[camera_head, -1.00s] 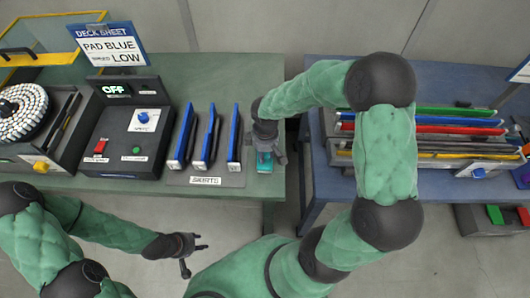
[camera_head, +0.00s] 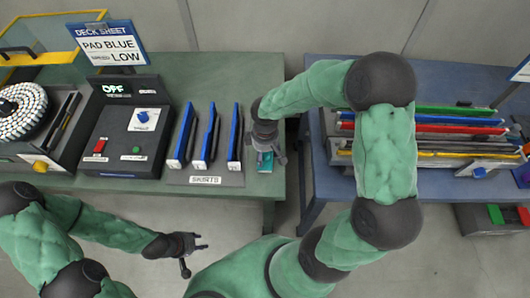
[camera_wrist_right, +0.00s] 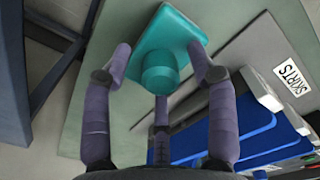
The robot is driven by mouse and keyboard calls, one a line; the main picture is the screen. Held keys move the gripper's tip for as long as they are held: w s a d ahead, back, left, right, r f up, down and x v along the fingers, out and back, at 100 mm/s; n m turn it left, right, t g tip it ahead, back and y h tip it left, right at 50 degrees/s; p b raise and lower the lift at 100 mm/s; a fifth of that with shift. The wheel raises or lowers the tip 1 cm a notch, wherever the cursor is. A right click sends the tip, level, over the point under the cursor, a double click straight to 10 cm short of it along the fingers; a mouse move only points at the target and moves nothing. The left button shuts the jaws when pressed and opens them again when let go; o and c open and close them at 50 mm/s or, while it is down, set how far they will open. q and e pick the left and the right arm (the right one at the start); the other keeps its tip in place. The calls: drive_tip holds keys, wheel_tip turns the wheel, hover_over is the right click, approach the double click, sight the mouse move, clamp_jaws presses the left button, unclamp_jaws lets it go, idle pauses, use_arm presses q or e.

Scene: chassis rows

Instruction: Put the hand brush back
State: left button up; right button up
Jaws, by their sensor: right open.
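The hand brush appears to be the teal block with a round knob (camera_wrist_right: 165,60) in the right wrist view. It appears to lie on the green bench near its right edge, beside the skirts rack. In the head view only a small teal patch of it (camera_head: 265,160) shows beneath my right gripper (camera_head: 268,150). My right gripper (camera_wrist_right: 160,60) is open, its fingers spread around the knob with gaps visible at both sides. My left gripper (camera_head: 196,255) is open and empty in front of the green bench.
The skirts rack (camera_head: 205,178) holds blue-edged plates just left of the brush. A control box (camera_head: 125,150) and a round bristled disc (camera_head: 20,108) stand further left. A blue bench (camera_head: 315,185) with coloured strips is across a gap to the right.

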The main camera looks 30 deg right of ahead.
wheel_tip(320, 180, up, 12)
idle(0.6)
idle(0.4)
